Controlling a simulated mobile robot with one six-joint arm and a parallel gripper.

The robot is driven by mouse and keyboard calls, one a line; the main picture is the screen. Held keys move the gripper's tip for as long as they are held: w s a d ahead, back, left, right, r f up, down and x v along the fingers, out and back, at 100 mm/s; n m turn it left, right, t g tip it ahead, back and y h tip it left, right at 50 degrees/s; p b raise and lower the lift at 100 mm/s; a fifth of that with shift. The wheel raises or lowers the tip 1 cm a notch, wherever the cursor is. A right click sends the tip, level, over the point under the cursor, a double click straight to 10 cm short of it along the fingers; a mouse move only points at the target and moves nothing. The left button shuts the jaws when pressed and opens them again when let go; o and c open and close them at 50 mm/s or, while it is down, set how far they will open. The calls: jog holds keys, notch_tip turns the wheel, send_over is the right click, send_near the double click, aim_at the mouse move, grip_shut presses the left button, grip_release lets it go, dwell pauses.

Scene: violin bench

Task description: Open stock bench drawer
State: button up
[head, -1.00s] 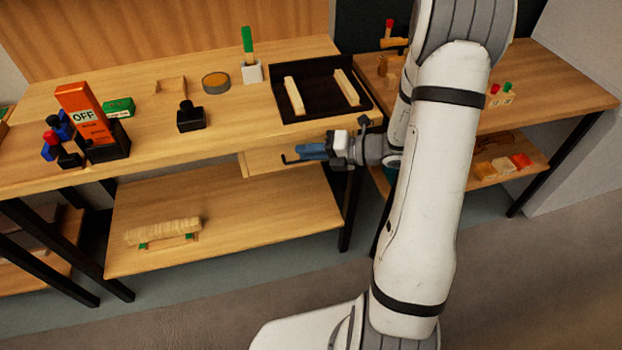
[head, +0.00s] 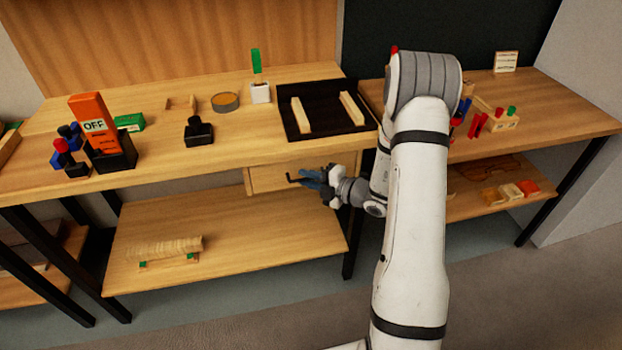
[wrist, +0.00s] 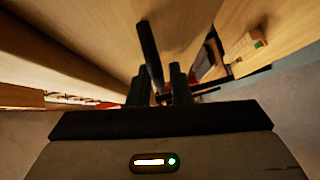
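The stock bench drawer (head: 268,180) is a pale wooden box front under the right part of the bench top. Its thin black bar handle (head: 291,178) sticks out in front; the wrist view shows it as a dark bar (wrist: 150,48). My gripper (head: 312,180) is at the handle, coming from the right. In the wrist view its two dark fingers (wrist: 158,88) stand apart, with the near end of the bar in line with the gap between them. I cannot tell whether they touch the bar. My gripper hides the handle's right part.
The bench top (head: 235,146) lies just above my gripper, with a black tray (head: 325,122) on it. The lower shelf (head: 240,240) holds a ribbed wooden piece (head: 165,247). A black leg (head: 352,235) stands close by my arm. Floor in front is clear.

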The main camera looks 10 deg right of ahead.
grip_shut()
dwell(0.3)
